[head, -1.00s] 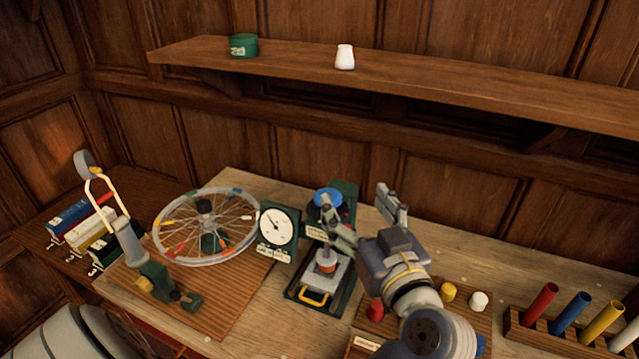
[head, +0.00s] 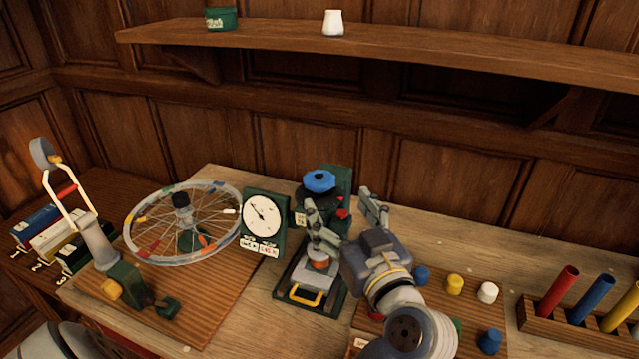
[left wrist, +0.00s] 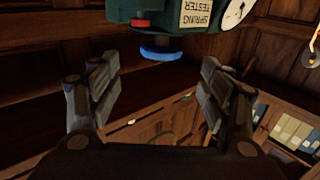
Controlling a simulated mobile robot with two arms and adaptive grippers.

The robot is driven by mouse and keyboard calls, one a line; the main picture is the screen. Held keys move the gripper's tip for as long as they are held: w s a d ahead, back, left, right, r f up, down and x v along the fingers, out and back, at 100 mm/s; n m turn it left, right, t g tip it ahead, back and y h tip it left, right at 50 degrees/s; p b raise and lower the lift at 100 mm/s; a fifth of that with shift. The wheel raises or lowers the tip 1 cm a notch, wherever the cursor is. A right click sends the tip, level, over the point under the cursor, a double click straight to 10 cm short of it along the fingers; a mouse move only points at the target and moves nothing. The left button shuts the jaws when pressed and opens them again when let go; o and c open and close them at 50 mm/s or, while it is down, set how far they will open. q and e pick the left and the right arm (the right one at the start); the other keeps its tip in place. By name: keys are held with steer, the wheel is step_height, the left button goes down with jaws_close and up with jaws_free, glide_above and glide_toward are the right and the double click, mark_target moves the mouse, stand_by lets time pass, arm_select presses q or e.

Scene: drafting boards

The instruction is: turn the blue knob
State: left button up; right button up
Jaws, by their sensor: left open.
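The blue knob (head: 319,181) sits on top of the dark green spring tester (head: 336,181), which stands at the back of the bench. Inverted in the left wrist view, the knob (left wrist: 162,53) hangs below the tester's body (left wrist: 160,12), beyond and between my fingers. My left gripper (head: 343,208) is open and empty, its fingers spread just in front of the tester and right of the knob in the head view. It also shows in the left wrist view (left wrist: 157,88). No contact with the knob shows. My right gripper is not in view.
A round dial (head: 263,218) stands left of the tester, beside a spoked wheel (head: 183,222). A press plate with a yellow handle (head: 305,296) lies in front. Coloured pegs, including a yellow one (head: 454,284), and a tube rack (head: 548,322) are to the right. A shelf (head: 400,48) runs above.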

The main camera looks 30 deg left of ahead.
mark_target(325, 188)
arm_select(q)
steer(key=p+x, duration=0.3)
steer(key=x, duration=0.6)
steer(key=shift+s+a+r, duration=0.1)
steer(key=shift+r, duration=0.1)
steer(key=shift+w+a+f+p, duration=0.15)
steer(key=shift+w+a+p, duration=0.15)
steer(key=shift+w+a, duration=0.1)
steer(key=shift+s, duration=0.1)
steer(key=c, duration=1.1)
